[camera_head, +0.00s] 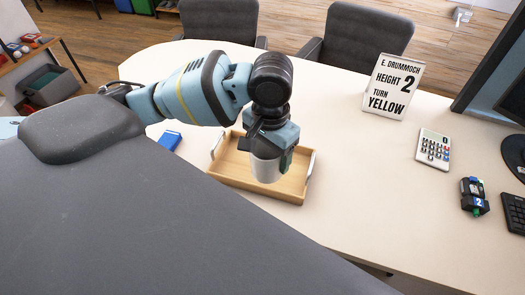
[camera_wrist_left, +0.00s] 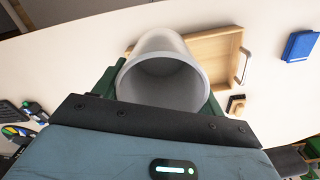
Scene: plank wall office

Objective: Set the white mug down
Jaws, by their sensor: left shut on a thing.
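The white mug (camera_head: 266,168) is held by my left gripper (camera_head: 285,158) in front of and over the wooden tray (camera_head: 241,177) on the table. In the left wrist view the mug (camera_wrist_left: 163,80) fills the space between the green fingers, its open rim facing the camera, and the tray (camera_wrist_left: 213,45) lies beyond it. My left gripper (camera_wrist_left: 160,98) is shut on the mug. I cannot tell the gap between the mug's bottom and the tray. My right gripper is in neither view.
A blue box (camera_head: 171,141) lies left of the tray. A sign (camera_head: 392,87) reading "HEIGHT 2, TURN YELLOW", a calculator (camera_head: 433,149), a small black device (camera_head: 474,196) and a keyboard (camera_head: 514,213) are to the right. The table (camera_head: 365,185) between tray and calculator is clear.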

